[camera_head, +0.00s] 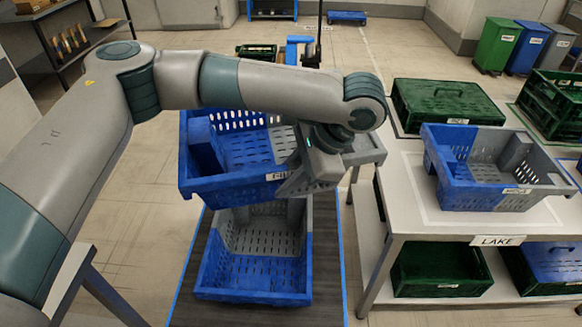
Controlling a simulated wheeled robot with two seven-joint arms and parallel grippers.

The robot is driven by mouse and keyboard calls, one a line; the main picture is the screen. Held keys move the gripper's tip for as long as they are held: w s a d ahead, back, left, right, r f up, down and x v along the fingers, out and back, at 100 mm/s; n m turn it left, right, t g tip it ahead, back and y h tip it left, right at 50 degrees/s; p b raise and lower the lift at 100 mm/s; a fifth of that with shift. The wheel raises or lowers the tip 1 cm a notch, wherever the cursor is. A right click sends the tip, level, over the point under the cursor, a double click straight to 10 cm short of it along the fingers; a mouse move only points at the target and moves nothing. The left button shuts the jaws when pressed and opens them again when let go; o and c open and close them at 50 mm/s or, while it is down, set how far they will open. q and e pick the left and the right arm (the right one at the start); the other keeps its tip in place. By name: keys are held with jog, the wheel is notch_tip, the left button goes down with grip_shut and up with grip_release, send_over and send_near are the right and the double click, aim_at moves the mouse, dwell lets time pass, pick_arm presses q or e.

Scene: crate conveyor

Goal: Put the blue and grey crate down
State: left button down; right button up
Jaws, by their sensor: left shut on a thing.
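A blue and grey crate (225,190) is at the middle of the head view, its blue part to the left and its grey part mostly behind my arm. My left gripper (296,180) is shut on this crate at its near right side. The crate overlaps the far part of a second blue and grey crate (250,291), which stands on the dark conveyor (325,290). I cannot tell whether the upper crate touches the lower one. A third blue and grey crate (465,203) stands on the white table at the right. My right gripper is not in view.
The white table (400,212) with a LAKE label stands right of the conveyor. It also bears a closed green crate (447,104), and more crates sit on its lower shelf. Bins (497,45) stand at the back right.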

pick_arm(q)
jog(key=f+m, duration=0.1)
jog(key=a+m+t, duration=0.1)
jog(key=f+m+t+h, duration=0.1)
jog(key=m, duration=0.1)
jog(key=shift+s+a+f, duration=0.2)
jog(key=shift+s+f, duration=0.15)
jog(key=shift+s, duration=0.05)
